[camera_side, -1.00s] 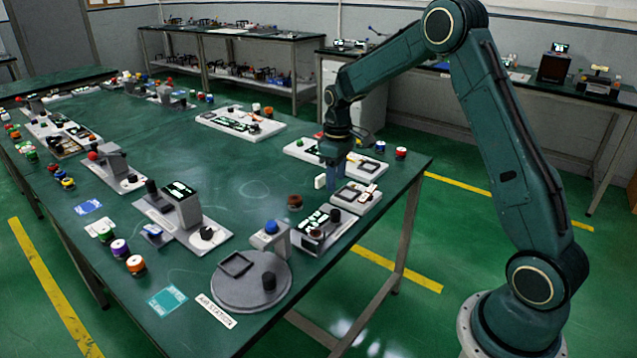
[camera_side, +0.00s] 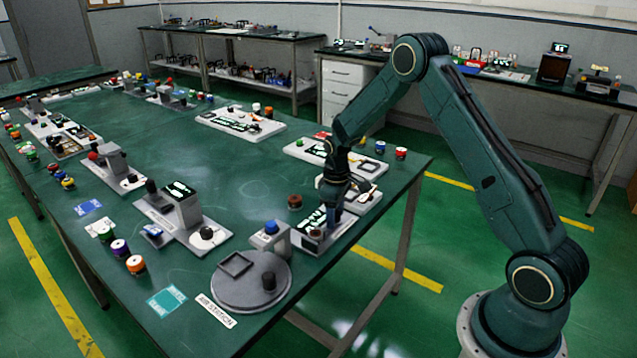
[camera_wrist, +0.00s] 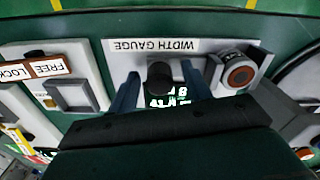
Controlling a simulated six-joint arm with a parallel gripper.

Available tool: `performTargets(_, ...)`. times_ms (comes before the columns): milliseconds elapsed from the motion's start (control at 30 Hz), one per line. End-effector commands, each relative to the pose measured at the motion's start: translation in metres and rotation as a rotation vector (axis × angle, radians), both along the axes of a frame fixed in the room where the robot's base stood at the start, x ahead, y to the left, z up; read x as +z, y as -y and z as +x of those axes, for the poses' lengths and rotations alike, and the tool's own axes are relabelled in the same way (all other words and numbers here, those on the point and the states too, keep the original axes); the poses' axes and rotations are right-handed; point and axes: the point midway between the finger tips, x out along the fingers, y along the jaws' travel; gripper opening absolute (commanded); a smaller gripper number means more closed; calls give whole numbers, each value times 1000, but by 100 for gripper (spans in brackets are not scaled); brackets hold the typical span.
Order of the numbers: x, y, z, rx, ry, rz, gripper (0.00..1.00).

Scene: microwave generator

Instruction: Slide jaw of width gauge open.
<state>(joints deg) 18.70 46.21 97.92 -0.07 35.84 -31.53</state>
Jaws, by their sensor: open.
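The width gauge is a pale plate (camera_wrist: 113,50) labelled "WIDTH GAUGE", with a lit display (camera_wrist: 168,100) and a dark upright knob (camera_wrist: 159,74). At its right end in the wrist view is a grey block with a brown round knob (camera_wrist: 240,76). In the side view the gauge (camera_side: 318,243) lies near the table's right edge. My gripper (camera_wrist: 160,73) is open, with one blue finger on each side of the dark knob. I cannot tell whether either finger touches it. My gripper hides part of the display.
A panel marked "FREE" and "LOCK" (camera_wrist: 35,69) with a square frame (camera_wrist: 73,95) stands close on the left in the wrist view. In the side view, a blue-button block (camera_side: 270,239) and round turntable (camera_side: 228,290) are close by. The table middle (camera_side: 250,180) is mostly clear.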

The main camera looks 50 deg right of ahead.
Motion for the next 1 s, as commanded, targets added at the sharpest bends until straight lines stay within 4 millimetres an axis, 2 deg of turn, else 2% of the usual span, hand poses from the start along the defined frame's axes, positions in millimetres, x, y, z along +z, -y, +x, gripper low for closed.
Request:
performTargets(267, -1, 0, 0, 0, 0, 0, 48)
performTargets(500, -1, 0, 0, 0, 0, 0, 3)
performTargets(533, -1, 0, 0, 0, 0, 0, 0)
performTargets(667, -1, 1, 0, 0, 0, 0, 0)
performTargets(900, -1, 22, 0, -2, -1, 0, 0)
performTargets(1000, -1, 23, 0, 0, -1, -1, 0)
